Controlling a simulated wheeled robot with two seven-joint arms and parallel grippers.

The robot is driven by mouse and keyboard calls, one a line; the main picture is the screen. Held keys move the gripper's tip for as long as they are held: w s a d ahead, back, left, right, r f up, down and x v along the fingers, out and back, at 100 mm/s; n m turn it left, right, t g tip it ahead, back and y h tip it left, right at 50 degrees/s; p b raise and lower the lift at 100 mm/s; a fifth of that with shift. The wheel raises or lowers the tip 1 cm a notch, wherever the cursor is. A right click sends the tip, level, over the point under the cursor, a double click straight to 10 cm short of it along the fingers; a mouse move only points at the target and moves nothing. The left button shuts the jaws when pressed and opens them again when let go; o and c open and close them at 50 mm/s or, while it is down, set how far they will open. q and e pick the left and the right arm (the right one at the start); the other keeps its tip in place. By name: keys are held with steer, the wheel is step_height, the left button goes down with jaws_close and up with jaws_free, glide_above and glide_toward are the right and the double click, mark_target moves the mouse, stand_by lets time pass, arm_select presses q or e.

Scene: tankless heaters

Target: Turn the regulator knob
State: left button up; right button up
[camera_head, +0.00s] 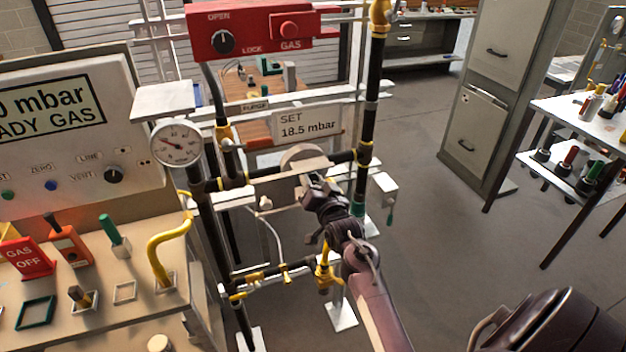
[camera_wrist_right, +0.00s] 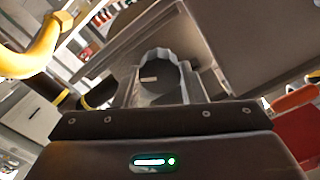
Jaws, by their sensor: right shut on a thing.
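The regulator is a pale round body (camera_head: 300,155) on the dark pipe run, below the "SET 18.5 mbar" plate (camera_head: 308,125). My right gripper (camera_head: 314,182) reaches up to the front of the regulator and hides its knob in the head view. In the right wrist view, the grey knob with a scalloped edge (camera_wrist_right: 160,73) sits between the two fingers, and the gripper is shut on it. A small light mark shows on the knob's dark face. A dial gauge (camera_head: 176,143) stands left of the regulator. My left gripper is out of view.
A red gas box (camera_head: 250,32) hangs above the regulator. Black and yellow pipes (camera_head: 370,95) rise close on the right. A panel bench (camera_head: 90,270) with a yellow handle (camera_head: 168,255) stands at left. Open floor lies right, before a grey cabinet (camera_head: 480,130).

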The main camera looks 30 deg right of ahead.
steer(key=shift+m, duration=0.3)
steer(key=o, duration=1)
steer(key=shift+s, duration=0.1)
steer(key=shift+s+a+f, duration=0.1)
steer(key=shift+s, duration=0.2)
steer(key=b+v, duration=0.2)
steer(key=v, duration=0.5)
